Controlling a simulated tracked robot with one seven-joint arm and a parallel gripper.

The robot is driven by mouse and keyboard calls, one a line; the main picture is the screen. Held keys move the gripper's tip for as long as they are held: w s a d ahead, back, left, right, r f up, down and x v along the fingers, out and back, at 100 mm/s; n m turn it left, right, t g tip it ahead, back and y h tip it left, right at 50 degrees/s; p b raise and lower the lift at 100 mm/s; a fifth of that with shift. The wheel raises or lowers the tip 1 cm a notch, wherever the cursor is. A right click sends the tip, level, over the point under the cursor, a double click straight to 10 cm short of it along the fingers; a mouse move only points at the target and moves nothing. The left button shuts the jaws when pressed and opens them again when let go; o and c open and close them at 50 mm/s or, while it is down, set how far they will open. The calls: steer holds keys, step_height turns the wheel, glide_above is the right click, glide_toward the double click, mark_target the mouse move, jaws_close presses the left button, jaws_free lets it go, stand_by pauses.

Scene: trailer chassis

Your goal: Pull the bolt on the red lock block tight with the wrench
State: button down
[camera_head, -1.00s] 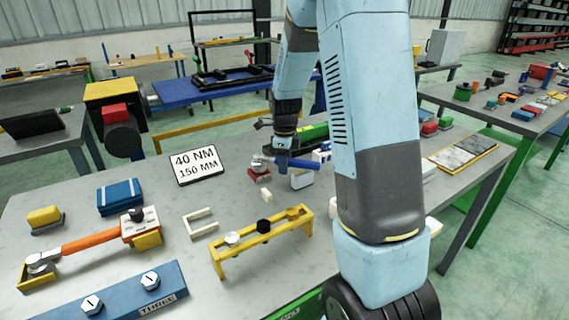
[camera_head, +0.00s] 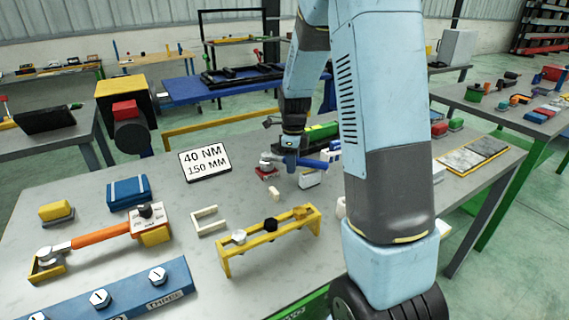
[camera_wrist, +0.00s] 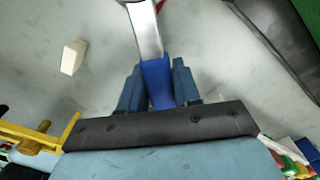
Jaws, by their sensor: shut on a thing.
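The red lock block (camera_head: 267,173) stands on the grey bench past the yellow rack, with a silver wrench head just above it. The wrench has a blue handle (camera_head: 312,163) reaching right from the block. My gripper (camera_head: 290,153) is at the handle. In the wrist view my gripper (camera_wrist: 158,88) is shut on the blue handle, with the wrench's silver shaft (camera_wrist: 146,32) running up to the top edge. A sliver of red shows there beside the shaft. The bolt is hidden, and I cannot tell whether the wrench head sits on it.
A sign (camera_head: 205,163) reads 40 NM, 150 MM. A yellow rack (camera_head: 262,247) with knobs stands nearer, and an orange-handled tool (camera_head: 100,236) lies left. A white block (camera_wrist: 73,57) lies left of the wrench in the wrist view. Bare bench lies around the sign.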

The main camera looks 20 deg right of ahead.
steer(key=shift+s+a, duration=0.1)
steer(key=shift+s+a+m, duration=0.35)
steer(key=shift+s+m, duration=0.1)
steer(key=shift+m, duration=0.45)
steer(key=shift+s+a+m, duration=0.45)
steer(key=shift+a+m, duration=0.1)
steer(key=shift+m, duration=0.35)
steer(key=shift+s+a+m, duration=0.35)
steer(key=shift+a+m, duration=0.2)
steer(key=shift+m, duration=0.45)
steer(key=shift+w+d+r+n, duration=0.1)
steer(key=shift+d+n, duration=0.05)
steer(key=shift+n, duration=0.15)
